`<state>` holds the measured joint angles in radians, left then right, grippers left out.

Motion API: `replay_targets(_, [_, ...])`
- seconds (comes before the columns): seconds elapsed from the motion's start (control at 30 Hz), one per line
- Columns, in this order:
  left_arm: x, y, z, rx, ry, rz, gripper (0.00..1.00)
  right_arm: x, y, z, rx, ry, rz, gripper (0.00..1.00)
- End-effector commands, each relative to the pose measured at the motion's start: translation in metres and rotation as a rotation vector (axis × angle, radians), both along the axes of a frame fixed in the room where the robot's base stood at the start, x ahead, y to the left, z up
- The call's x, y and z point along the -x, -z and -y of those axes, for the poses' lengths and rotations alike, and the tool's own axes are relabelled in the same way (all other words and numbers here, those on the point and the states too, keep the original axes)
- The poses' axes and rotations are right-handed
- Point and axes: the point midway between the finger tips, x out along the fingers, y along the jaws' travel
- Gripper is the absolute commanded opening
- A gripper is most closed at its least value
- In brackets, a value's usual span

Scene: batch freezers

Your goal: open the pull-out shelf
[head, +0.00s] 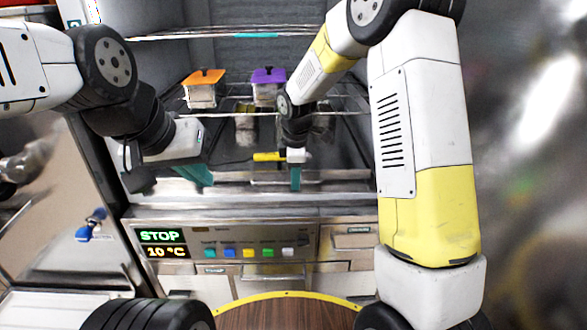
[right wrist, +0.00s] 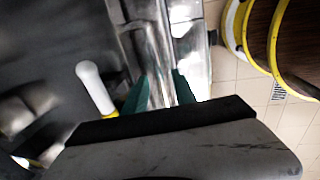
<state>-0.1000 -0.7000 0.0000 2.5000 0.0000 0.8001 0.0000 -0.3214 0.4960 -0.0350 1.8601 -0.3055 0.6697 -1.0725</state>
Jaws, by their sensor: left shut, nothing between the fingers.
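The freezer's interior is open in the head view, with a wire shelf (head: 345,113) across its middle and a silver front edge (head: 340,187) low at the opening. I cannot tell which of these is the pull-out shelf. My right gripper (head: 295,179) points down at the silver front edge. In the right wrist view its two teal fingers (right wrist: 160,88) stand apart with shiny metal (right wrist: 160,60) between or behind them; contact cannot be told. My left gripper (head: 198,174) is shut and empty near the left end of the front edge.
An orange-lidded container (head: 203,88) and a purple-lidded container (head: 268,88) stand on the wire shelf. A yellow-handled thing (head: 268,157) lies below. A control panel (head: 230,245) reads STOP and 10 °C. A round wooden top (head: 275,315) is in front.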

Motion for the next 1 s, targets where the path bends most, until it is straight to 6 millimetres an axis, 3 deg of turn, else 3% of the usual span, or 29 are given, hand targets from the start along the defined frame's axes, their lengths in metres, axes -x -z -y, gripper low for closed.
replay_targets(0.17, [0.0,0.0,0.0,0.0,0.0,0.0,0.0,0.0,-0.0001,0.0001,0.0,0.0,0.0,0.33])
replay_targets(0.33, [0.0,0.0,0.0,0.0,0.0,0.0,0.0,0.0,-0.0002,0.0002,0.0,0.001,0.0,0.0])
replay_targets(1.0, [0.0,0.0,0.0,0.0,0.0,0.0,0.0,-0.0001,-0.0006,0.0003,0.0,0.001,0.001,0.0])
